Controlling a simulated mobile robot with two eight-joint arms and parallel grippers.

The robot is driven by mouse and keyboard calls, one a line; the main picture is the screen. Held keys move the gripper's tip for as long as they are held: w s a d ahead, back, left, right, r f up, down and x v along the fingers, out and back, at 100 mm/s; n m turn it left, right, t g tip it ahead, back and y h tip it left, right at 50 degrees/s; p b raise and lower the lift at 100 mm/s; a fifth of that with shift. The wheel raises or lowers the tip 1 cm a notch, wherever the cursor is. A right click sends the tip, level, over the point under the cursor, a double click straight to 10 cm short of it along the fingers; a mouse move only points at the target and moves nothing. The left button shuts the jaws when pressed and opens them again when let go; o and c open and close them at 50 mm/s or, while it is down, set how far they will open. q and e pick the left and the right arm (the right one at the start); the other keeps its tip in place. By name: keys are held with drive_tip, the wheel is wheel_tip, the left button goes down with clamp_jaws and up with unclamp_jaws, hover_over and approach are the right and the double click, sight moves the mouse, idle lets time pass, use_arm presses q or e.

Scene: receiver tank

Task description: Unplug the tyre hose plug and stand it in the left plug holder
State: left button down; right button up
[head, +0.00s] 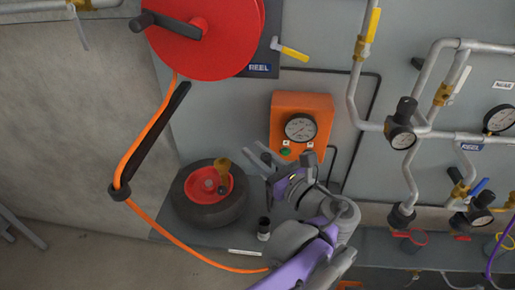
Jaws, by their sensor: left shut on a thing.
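My left gripper (266,158) is in front of the lower left of an orange box with a gauge (302,124). It is shut on what seems to be the tyre hose plug, mostly hidden by the fingers and wrist. An orange hose (150,135) runs from the red reel down the left side, then along the floor, and passes out of sight behind my arm. A small dark-topped cylinder (264,226) stands below the gripper, right of the tyre. I cannot tell whether it is the left plug holder. My right gripper is not in view.
A tyre with a red hub (213,213) and a brass fitting (222,172) lies left of the gripper. A red reel (225,45) is above. Pipes and gauges (402,138) fill the right wall, above a shelf with coloured rings (412,242).

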use_arm(q)
wheel_tip(320, 180, down, 16)
drive_tip(key=b, duration=0.9)
idle(0.3)
drive_tip(key=shift+r, duration=0.15)
idle(0.4)
drive_tip(key=shift+f, duration=0.25)
drive_tip(key=shift+f+b, duration=0.55)
drive_tip(key=shift+f, duration=0.6)
drive_tip(key=shift+f, duration=0.35)
